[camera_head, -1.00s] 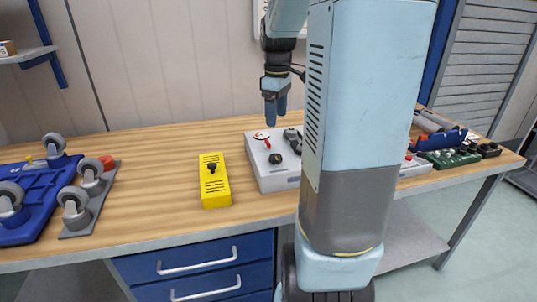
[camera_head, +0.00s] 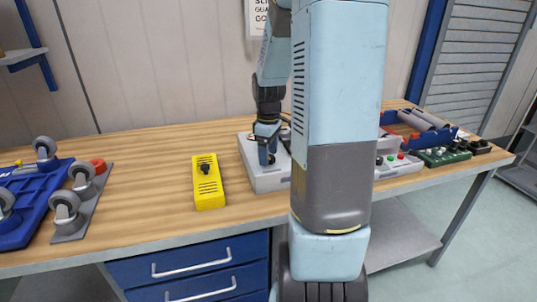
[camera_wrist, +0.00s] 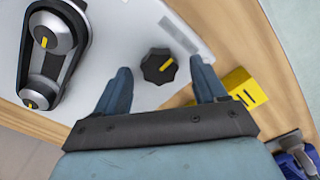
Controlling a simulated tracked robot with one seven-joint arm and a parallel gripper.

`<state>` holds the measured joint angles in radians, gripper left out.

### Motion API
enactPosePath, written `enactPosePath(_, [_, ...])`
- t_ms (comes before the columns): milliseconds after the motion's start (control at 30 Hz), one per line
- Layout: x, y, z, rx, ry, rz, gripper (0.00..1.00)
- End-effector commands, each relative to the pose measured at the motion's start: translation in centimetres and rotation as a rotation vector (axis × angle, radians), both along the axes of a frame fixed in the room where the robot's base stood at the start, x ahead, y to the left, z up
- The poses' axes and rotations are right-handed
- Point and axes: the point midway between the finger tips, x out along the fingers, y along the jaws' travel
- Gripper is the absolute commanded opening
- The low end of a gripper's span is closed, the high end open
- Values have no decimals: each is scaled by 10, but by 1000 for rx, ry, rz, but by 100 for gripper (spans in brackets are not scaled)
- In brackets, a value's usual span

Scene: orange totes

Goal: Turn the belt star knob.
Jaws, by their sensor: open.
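The black star knob (camera_wrist: 158,66) with a yellow pointer mark sits on the grey-white box in the wrist view. A belt with two grey pulleys (camera_wrist: 50,50) lies on the left of the same box. My gripper (camera_wrist: 160,65) is open, with one finger on each side of the knob in the picture; I cannot tell whether they touch it. In the head view, my gripper (camera_head: 267,157) points down over the grey-white box (camera_head: 264,180), and my arm hides the knob and much of the box.
A yellow box (camera_head: 208,183) with a black knob stands left of the grey-white box. Caster wheels (camera_head: 66,213) and a blue frame (camera_head: 22,215) lie at far left. A control box (camera_head: 398,167) and a green block (camera_head: 443,157) stand right. Bare bench lies between casters and yellow box.

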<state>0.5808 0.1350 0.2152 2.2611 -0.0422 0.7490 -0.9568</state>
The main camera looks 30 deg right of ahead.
Motion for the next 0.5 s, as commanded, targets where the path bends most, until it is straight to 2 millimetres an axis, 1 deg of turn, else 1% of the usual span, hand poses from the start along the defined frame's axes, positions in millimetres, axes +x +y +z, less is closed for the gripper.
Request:
enactPosePath(133, [0, 0, -7, 1, 1, 0, 71])
enactPosePath(400, [0, 0, -8, 0, 0, -1, 71])
enactPosePath(433, [0, 0, -8, 0, 0, -1, 70])
enactPosePath(500, [0, 0, -8, 0, 0, -1, 63])
